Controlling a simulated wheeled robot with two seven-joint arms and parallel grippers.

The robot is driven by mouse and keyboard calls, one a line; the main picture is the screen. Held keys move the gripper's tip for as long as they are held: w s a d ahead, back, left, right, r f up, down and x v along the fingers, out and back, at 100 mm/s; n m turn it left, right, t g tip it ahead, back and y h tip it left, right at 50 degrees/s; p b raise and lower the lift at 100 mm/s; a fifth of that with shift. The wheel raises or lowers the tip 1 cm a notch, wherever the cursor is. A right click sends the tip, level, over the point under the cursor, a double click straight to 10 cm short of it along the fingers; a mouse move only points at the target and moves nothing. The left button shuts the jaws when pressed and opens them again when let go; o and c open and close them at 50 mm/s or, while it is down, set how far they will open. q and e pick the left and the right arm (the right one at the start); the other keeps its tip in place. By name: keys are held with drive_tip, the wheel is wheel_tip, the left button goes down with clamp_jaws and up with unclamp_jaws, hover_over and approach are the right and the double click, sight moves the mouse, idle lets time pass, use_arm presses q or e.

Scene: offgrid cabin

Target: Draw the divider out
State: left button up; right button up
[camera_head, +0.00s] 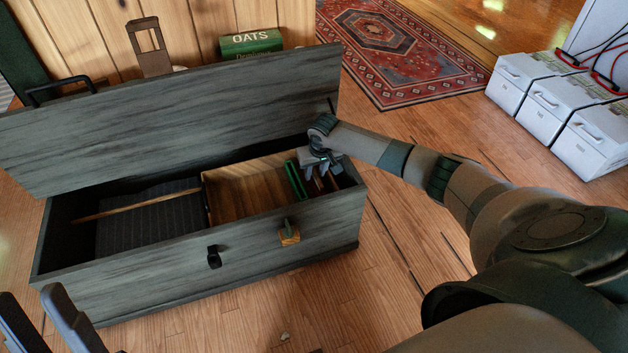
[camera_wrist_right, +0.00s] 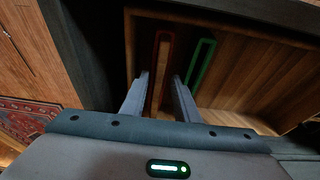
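The open grey chest (camera_head: 150,270) holds a wooden tray (camera_head: 235,190) in its right half. Near the tray's right end stand a narrow green-edged piece (camera_head: 296,182) and, beside it, a red-edged one. In the right wrist view, the red-edged piece (camera_wrist_right: 163,62) lies between my fingers and the green-edged piece (camera_wrist_right: 202,62) is to their right. I cannot tell which piece is the divider. My right gripper (camera_head: 322,172) points down into the chest's right end, fingers apart; contact is not clear. My left gripper (camera_head: 30,290) is open and empty at the lower left.
The raised lid (camera_head: 170,115) stands behind the chest opening. A wooden slat (camera_head: 135,205) crosses dark contents at left. A latch (camera_head: 214,257) and a padlock (camera_head: 289,234) are on the front.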

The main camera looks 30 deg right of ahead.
clamp_jaws()
drive_tip(key=shift+r+p, duration=0.6)
drive_tip(key=shift+p, duration=0.45)
idle(1.0)
drive_tip(key=shift+r, duration=0.1)
drive_tip(key=shift+r+p, duration=2.35)
drive_tip(key=shift+p, duration=0.65)
